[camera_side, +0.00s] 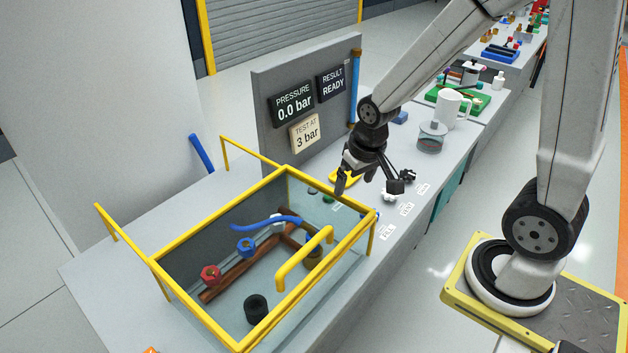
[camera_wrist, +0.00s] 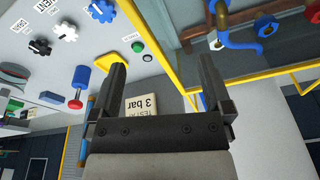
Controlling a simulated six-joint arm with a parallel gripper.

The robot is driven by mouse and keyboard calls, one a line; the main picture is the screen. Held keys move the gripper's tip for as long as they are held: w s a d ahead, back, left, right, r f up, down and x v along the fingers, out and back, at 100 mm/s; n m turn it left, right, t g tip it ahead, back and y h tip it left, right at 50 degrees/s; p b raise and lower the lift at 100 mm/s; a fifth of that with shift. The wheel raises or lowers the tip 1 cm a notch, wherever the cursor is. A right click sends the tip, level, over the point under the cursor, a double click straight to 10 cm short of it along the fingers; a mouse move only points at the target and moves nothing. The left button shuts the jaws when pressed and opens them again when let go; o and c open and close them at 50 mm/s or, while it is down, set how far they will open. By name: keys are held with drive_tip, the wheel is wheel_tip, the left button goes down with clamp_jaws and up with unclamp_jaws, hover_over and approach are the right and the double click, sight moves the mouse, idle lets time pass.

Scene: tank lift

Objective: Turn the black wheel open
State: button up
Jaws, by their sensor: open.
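The black wheel (camera_side: 407,176) lies on the bench top just right of my gripper in the side view. In the wrist view the black wheel (camera_wrist: 40,47) is at the upper left, beyond the white wheel (camera_wrist: 65,33) and the blue wheel (camera_wrist: 100,10). In the side view the white wheel (camera_side: 389,196) and blue wheel (camera_side: 375,214) stand in a row with it. My gripper (camera_side: 368,186) is open and points down over the bench. In the wrist view its fingers (camera_wrist: 162,66) are spread and empty, apart from all three wheels.
A yellow-framed glass tank (camera_side: 330,240) with pipes and coloured valves stands at the left. Behind is a grey panel (camera_side: 262,115) reading 0.0 bar, READY and TEST AT 3 bar. Small labels lie beside the wheels.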

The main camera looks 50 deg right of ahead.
drive_tip(key=w+d+f+m, duration=0.2)
drive_tip(key=w+d+m, duration=0.25)
drive_tip(key=d, duration=0.35)
drive_tip(key=m+g, duration=0.2)
drive_tip(key=m, duration=1.1)
hover_over(408, 172)
wheel_tip(408, 172, down, 9)
drive_tip(key=shift+s+a+f, duration=0.1)
drive_tip(key=shift+s, duration=0.05)
drive_tip(key=shift+f, duration=0.1)
drive_tip(key=shift+f, duration=3.75)
